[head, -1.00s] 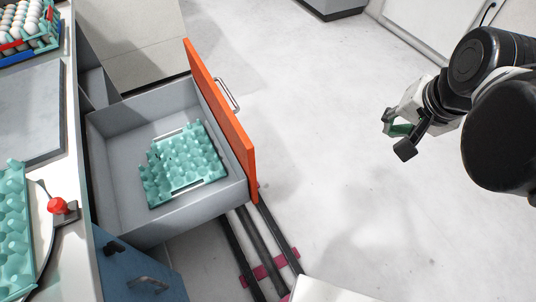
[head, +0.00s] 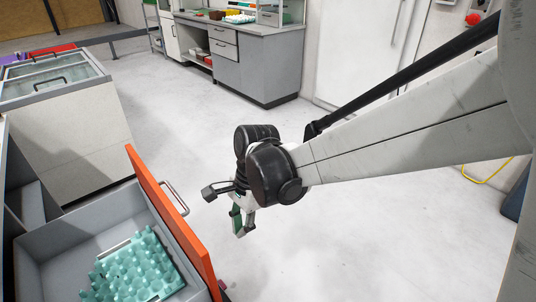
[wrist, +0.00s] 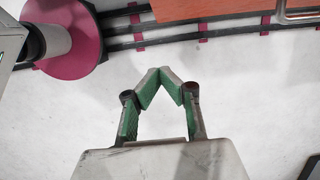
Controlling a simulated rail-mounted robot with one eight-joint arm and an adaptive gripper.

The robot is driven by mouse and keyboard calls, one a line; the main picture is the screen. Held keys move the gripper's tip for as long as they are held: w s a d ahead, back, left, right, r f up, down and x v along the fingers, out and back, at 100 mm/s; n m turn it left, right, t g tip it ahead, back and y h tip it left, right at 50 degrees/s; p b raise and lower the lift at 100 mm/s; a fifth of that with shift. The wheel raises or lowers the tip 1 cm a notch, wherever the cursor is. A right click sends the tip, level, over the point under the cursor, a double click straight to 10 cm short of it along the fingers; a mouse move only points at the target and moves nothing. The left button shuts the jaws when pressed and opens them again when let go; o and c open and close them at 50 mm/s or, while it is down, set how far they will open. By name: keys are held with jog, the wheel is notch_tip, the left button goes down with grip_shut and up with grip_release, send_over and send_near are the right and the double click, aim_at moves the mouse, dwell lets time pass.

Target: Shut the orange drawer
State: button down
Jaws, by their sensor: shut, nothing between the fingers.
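The orange drawer (head: 170,215) stands pulled out from the counter at the lower left of the head view. It has an orange front panel and a metal bar handle (head: 175,198) on its outer face. A teal egg tray (head: 135,268) lies inside it. My gripper (head: 240,230) hangs over the floor to the right of the handle, apart from it. In the wrist view my gripper (wrist: 170,72) has its green fingertips together with nothing between them. The orange panel's edge (wrist: 205,9) and part of the handle (wrist: 296,14) show at the top there.
Dark floor rails (wrist: 215,30) with magenta cross pieces run below the drawer front. A glass-topped cabinet (head: 62,140) stands behind the drawer. A grey workbench (head: 265,65) is at the back. The floor right of the drawer is clear.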

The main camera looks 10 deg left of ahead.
jog(key=s+a+f+b, duration=0.1)
jog(key=s+a+f, duration=0.1)
jog(key=f, duration=0.3)
jog(key=s+a+f+b, duration=0.2)
jog(key=s+a+f, duration=0.1)
jog(key=f, duration=0.2)
jog(key=shift+s+f, duration=0.25)
jog(key=shift+f, duration=0.1)
dwell(0.3)
